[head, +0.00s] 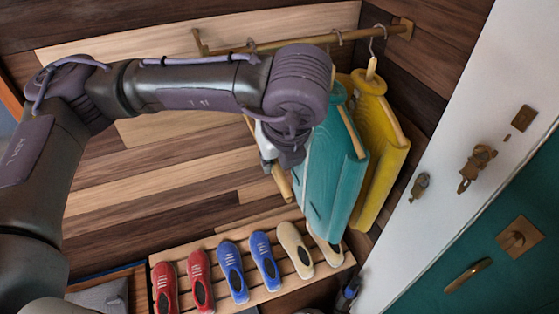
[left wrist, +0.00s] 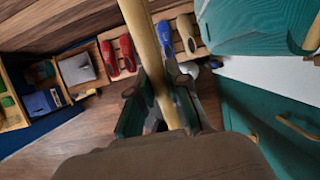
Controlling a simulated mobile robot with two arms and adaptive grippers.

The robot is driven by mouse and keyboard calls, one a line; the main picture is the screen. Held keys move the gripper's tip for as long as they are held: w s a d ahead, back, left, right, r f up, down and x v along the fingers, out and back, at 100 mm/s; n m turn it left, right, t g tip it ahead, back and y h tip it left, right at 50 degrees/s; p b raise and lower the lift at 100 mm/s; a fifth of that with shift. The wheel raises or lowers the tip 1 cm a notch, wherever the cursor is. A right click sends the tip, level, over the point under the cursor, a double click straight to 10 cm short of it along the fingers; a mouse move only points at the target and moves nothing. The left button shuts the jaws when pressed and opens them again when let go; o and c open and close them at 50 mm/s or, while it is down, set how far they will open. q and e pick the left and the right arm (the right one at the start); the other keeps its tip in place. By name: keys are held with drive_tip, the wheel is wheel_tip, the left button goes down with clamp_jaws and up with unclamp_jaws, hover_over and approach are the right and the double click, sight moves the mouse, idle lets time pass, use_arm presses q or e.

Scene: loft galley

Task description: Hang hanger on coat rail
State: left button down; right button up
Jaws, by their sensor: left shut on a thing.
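The brass coat rail (head: 290,42) runs along the top of the wooden wall in the head view. My left gripper (head: 275,158) is below the rail, left of the teal garment, and partly hidden by my arm. It is shut on the wooden bar of a hanger (head: 284,186); in the left wrist view the fingers (left wrist: 158,108) close around this bar (left wrist: 145,40). A metal hook (head: 251,43) shows at the rail above my arm. My arm hides what joins it to the bar, and I cannot tell whether it rests on the rail. My right gripper is not in view.
A teal garment (head: 330,170) and a yellow garment (head: 381,150) hang close on the right. Below is a slatted rack (head: 205,300) with red, blue and cream shoes. A white door frame (head: 440,130) and teal door (head: 490,260) stand at right.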

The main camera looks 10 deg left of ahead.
use_arm(q)
drive_tip(key=shift+w+a+r+p, duration=0.15)
drive_tip(key=shift+w+a+p, duration=0.45)
drive_tip(key=shift+w, duration=0.35)
drive_tip(key=shift+w+a+p, duration=0.4)
drive_tip(key=shift+w+a, duration=0.05)
drive_tip(key=shift+w+a+p, duration=0.55)
drive_tip(key=shift+w+p, duration=0.1)
drive_tip(key=shift+w, duration=0.25)
drive_tip(key=shift+w+f+b, duration=0.1)
drive_tip(key=shift+f+b, duration=0.9)
drive_tip(key=shift+b, duration=0.15)
drive_tip(key=shift+f+b, duration=0.35)
drive_tip(key=shift+b, duration=0.2)
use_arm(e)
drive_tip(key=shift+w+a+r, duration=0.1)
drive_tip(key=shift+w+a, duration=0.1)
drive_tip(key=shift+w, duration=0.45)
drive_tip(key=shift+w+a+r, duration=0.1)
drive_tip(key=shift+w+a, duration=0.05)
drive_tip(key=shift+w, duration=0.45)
